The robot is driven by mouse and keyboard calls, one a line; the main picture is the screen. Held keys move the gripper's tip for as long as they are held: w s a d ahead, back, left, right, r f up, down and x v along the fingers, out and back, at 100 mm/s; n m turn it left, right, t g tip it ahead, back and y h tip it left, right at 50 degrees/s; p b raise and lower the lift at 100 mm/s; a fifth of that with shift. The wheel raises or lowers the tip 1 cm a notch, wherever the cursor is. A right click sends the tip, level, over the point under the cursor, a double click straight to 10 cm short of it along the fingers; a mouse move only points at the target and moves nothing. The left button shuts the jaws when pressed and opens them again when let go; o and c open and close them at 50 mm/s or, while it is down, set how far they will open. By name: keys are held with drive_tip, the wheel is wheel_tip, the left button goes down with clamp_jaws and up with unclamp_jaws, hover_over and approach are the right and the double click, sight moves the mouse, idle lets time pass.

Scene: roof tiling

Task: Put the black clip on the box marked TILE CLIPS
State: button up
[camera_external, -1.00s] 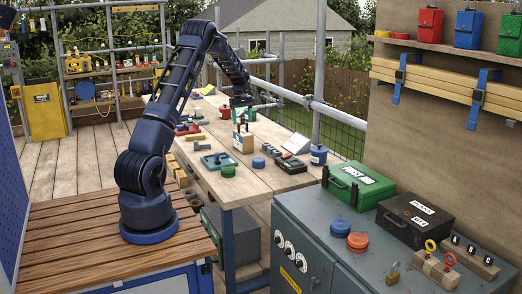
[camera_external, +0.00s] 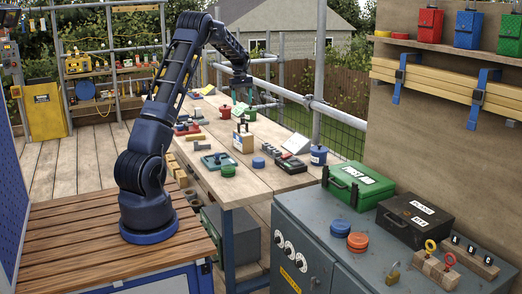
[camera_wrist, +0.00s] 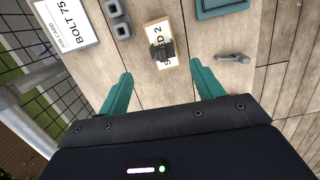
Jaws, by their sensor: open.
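My gripper (camera_external: 241,88) is above the wooden workbench (camera_external: 262,182) in the external view. In the wrist view its two teal fingers (camera_wrist: 164,84) are wide apart with nothing between them. A small black clip (camera_wrist: 161,51) sits on a light wooden block (camera_wrist: 168,63) beyond the fingertips, roughly midway between them. The clip covers part of the block's label, which ends in "2". A wooden block (camera_external: 243,143) with dark pieces at its top stands on the bench in the external view. I cannot make out a box marked TILE CLIPS in either view.
The wrist view shows a BOLT 75 card (camera_wrist: 66,22), a grey piece with two openings (camera_wrist: 118,18), a teal tray (camera_wrist: 222,8) and a small grey part (camera_wrist: 232,58). Scaffold rails run beside the bench. A green first aid box (camera_external: 358,185) and black case (camera_external: 414,218) stand on the cabinet.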

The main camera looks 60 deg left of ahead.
drive_tip(key=s+d+r+m, duration=0.1)
drive_tip(key=d+r+m, duration=0.1)
drive_tip(key=d+r, duration=0.45)
drive_tip(key=s+d+r+m+t+y, duration=0.1)
drive_tip(key=s+d+r+m, duration=0.15)
drive_tip(key=d, duration=0.75)
drive_tip(key=s+d+r+m, duration=0.1)
drive_tip(key=d+r, duration=0.5)
drive_tip(key=d, duration=0.2)
drive_tip(key=s+d+r+m+t, duration=0.1)
drive_tip(key=s+d+r+m, duration=0.1)
drive_tip(key=s+d, duration=0.45)
drive_tip(key=s+d+r+m, duration=0.2)
drive_tip(key=s+d+m, duration=0.15)
drive_tip(key=d, duration=0.65)
drive_tip(key=s+d+f+m+t, duration=0.1)
drive_tip(key=s+d+f+m, duration=0.2)
drive_tip(key=s+d, duration=0.3)
drive_tip(key=s+d+f+m+t, duration=0.1)
drive_tip(key=s+d+f+m, duration=0.2)
drive_tip(key=s+d, duration=0.4)
drive_tip(key=s, duration=0.7)
drive_tip(key=shift+s+d+m+t+y, duration=0.25)
drive_tip(key=shift+s+m+t+y, duration=0.05)
drive_tip(key=shift+s, duration=0.05)
